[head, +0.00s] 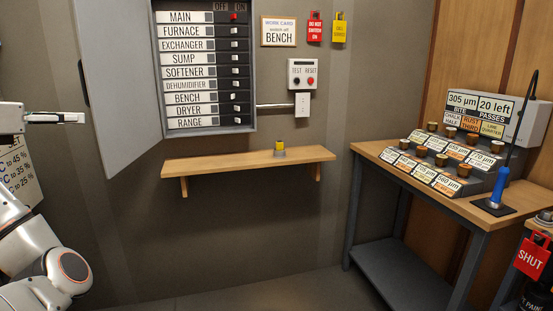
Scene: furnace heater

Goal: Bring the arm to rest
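My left arm comes in at the left edge, its white links filling the lower left corner. My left gripper (78,118) is at the left edge, level, with its fingers pointing right. It shows nearly edge-on, so I cannot tell whether its fingers are apart. I see nothing held in it. It is left of the open grey panel door (118,85) and appears clear of it. My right arm and gripper are not in view.
The open door hangs left of the breaker panel (206,128). Below is a wooden shelf (225,167) holding a small yellow-topped object (279,150). A work card (278,32) reads "switch off BENCH". A bench (385,153) with labelled blocks stands right. Floor between is clear.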

